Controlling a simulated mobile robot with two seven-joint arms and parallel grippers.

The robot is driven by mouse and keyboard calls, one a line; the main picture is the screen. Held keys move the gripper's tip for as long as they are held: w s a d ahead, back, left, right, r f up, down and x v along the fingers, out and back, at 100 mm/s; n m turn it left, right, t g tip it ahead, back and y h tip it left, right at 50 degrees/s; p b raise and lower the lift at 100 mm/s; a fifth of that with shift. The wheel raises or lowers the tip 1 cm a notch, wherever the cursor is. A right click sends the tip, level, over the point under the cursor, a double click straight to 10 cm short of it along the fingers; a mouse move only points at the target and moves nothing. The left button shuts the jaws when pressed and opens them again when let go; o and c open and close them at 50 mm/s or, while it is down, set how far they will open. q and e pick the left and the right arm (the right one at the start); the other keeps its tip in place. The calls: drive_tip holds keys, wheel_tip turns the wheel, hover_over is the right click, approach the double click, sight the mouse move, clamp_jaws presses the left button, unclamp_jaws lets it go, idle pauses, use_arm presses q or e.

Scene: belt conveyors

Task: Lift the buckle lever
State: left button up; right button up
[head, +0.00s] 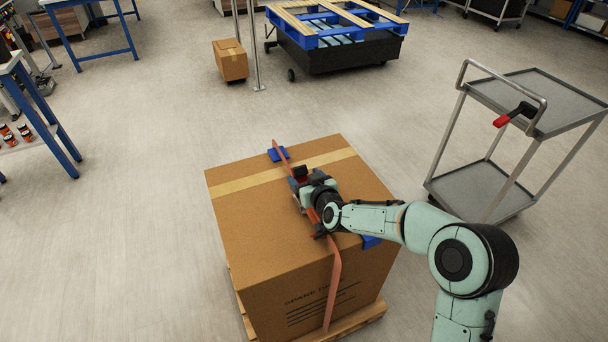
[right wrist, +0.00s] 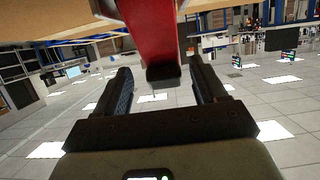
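A large cardboard box (head: 237,223) carries an orange strap (head: 333,280) over its top and down its front. The buckle sits on the strap near the middle of the box top, largely hidden by my right gripper (head: 300,185). In the right wrist view the red lever (right wrist: 150,35), with a dark end, reaches down between the two fingers of my right gripper (right wrist: 162,85). The fingers are apart, one on each side of the lever. I cannot tell whether either finger touches it. My left gripper is not in view.
The box stands on a wooden pallet (head: 361,322). Blue pieces (head: 278,154) sit at the box's top edges under the strap. A grey cart (head: 545,100) with a red-and-black tool (head: 513,115) stands at right. A small box (head: 230,62) stands behind.

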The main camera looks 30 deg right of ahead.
drive_tip(key=shift+r, duration=0.4)
use_arm(q)
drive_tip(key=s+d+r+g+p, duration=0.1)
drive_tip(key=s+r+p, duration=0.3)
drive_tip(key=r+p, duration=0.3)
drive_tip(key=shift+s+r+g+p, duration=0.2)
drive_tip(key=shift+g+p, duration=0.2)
drive_tip(key=shift+p, duration=0.25)
use_arm(e)
wheel_tip(320, 180, up, 19)
drive_tip(key=shift+r, duration=0.2)
